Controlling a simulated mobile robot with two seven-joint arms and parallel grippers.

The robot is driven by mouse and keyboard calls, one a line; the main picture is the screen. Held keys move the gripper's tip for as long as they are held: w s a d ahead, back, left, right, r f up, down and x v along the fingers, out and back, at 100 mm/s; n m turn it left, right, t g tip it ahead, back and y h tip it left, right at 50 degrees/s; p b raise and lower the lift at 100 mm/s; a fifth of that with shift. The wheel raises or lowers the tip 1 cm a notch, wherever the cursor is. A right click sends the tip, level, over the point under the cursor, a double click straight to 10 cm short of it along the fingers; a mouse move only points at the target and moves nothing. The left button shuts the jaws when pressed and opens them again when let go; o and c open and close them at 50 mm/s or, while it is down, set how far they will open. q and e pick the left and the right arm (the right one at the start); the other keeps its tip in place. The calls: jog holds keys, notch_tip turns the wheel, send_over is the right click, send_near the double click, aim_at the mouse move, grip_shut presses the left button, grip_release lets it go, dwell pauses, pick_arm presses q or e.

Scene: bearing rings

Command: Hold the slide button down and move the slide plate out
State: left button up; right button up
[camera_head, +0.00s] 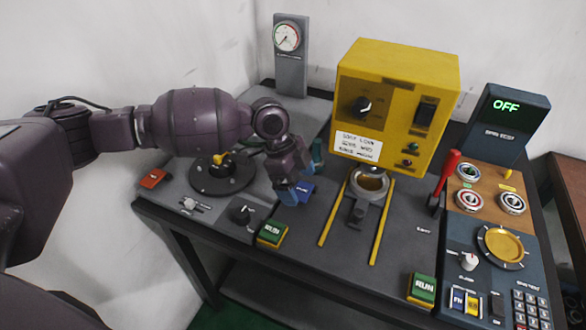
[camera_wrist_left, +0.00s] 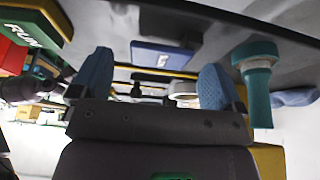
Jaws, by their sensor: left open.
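My left gripper (camera_head: 293,190) is open, with blue fingertips pointing down, just beside a small blue button (camera_head: 307,188) on the dark bench top. In the left wrist view the blue button (camera_wrist_left: 165,54) shows beyond and between the two spread fingertips (camera_wrist_left: 155,80); contact cannot be seen. My right gripper is not in view.
A teal post (camera_head: 317,152) stands just behind the left gripper; it shows close by in the wrist view (camera_wrist_left: 258,90). A green button (camera_head: 271,233) is in front, and a red-handled lever (camera_head: 446,175) is right of the rails. The bench between the rails' front ends is clear.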

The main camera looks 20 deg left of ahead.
pick_arm(q)
jog(key=shift+d+f, duration=0.15)
jog(key=shift+f, duration=0.15)
jog(key=c, duration=1)
